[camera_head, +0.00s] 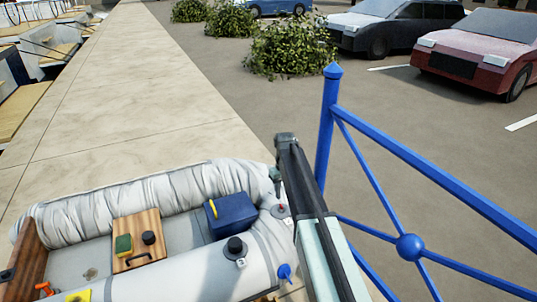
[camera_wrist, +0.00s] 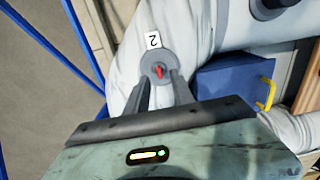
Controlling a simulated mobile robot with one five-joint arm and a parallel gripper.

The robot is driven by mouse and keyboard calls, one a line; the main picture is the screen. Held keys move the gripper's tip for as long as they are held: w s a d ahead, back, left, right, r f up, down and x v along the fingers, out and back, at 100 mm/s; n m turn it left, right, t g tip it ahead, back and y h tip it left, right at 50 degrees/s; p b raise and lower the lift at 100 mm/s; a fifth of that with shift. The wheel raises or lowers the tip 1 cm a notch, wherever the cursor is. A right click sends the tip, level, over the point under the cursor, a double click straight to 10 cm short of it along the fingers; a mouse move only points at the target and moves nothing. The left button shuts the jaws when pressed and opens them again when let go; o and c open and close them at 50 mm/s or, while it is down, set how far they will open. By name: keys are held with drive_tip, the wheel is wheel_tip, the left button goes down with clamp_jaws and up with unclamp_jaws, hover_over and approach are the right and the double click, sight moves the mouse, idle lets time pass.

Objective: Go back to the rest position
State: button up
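My gripper shows in the wrist view (camera_wrist: 160,80) with its two grey fingers apart. A red pin (camera_wrist: 158,71) on a round grey disc (camera_wrist: 155,60) lies in line with the gap between the fingertips. I see no contact, though the depth is hard to judge. In the head view my arm reaches forward over the right end of the grey inflatable boat (camera_head: 180,180), and my gripper is mostly hidden there. The disc with the red pin shows just below the arm's far end. A tag marked 2 (camera_wrist: 153,40) is beside the disc.
A blue railing (camera_head: 325,130) stands close on the right of my arm. In the boat are a blue box (camera_head: 230,213) with a yellow handle and a wooden board (camera_head: 136,262) with a green sponge (camera_head: 123,246). Paved walkway (camera_head: 120,100) lies beyond; bushes and cars stand farther off.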

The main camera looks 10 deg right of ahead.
drive_tip(key=s+m, duration=0.3)
drive_tip(key=s, duration=2.3)
drive_tip(key=shift+s+r+m, duration=0.4)
